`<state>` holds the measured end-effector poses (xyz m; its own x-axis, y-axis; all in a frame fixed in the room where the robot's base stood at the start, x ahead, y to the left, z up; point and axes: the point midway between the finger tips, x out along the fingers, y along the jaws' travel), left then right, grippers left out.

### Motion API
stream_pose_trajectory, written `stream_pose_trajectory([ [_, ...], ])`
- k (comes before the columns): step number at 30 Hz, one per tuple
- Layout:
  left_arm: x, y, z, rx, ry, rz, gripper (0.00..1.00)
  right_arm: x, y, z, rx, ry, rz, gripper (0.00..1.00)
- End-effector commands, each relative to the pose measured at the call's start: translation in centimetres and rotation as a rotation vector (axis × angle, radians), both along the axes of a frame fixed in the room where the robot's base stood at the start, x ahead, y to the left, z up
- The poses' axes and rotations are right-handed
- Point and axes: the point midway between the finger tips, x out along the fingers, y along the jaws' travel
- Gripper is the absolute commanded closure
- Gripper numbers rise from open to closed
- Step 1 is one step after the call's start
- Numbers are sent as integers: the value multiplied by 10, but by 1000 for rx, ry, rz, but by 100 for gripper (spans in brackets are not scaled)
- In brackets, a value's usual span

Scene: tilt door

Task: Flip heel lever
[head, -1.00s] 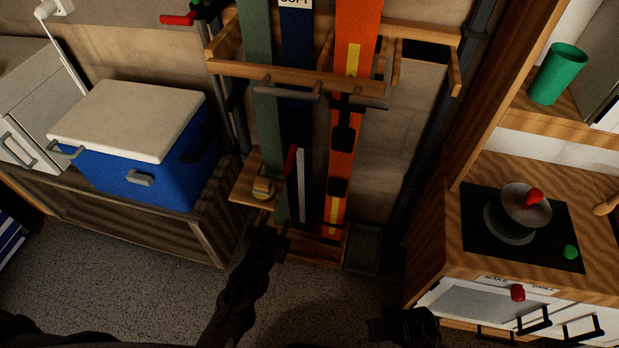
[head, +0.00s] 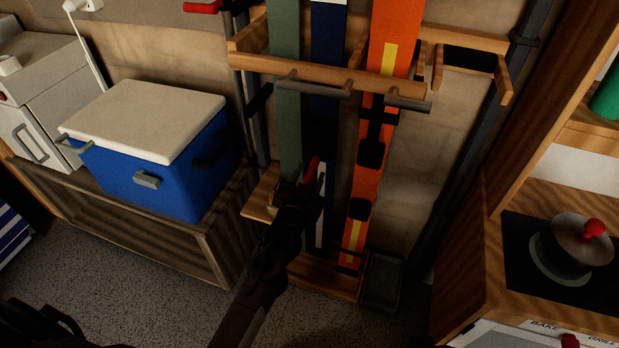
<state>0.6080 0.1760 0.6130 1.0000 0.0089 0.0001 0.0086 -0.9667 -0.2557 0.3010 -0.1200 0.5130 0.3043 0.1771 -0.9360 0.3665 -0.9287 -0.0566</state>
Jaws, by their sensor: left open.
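An orange ski (head: 398,40) with a yellow stripe stands upright in a wooden rack. Black binding parts (head: 371,155) sit on it, one above another; I cannot tell which is the heel lever. A green board (head: 287,130) and a dark blue board (head: 327,50) stand to its left. My left gripper (head: 305,192) is open in front of the lower green and blue boards, left of the orange ski. It partly hides a white piece with a red top (head: 313,165). I cannot tell whether it touches that piece. My right gripper is not in view.
A wooden rack bar (head: 330,76) with grey pegs crosses the boards. A blue cooler with a white lid (head: 145,120) stands on a low cabinet at left. A stove with a pot (head: 580,243) is at right. A small wooden shelf (head: 259,196) sits beside the gripper.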

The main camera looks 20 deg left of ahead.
Motion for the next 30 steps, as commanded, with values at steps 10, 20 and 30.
stream_pose_trajectory([
  [10,4,0,0,-1,1,0,63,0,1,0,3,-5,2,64],
  [20,4,0,0,-1,1,0,100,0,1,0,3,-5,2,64],
  [30,4,0,-1,-1,-3,0,100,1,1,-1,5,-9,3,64],
])
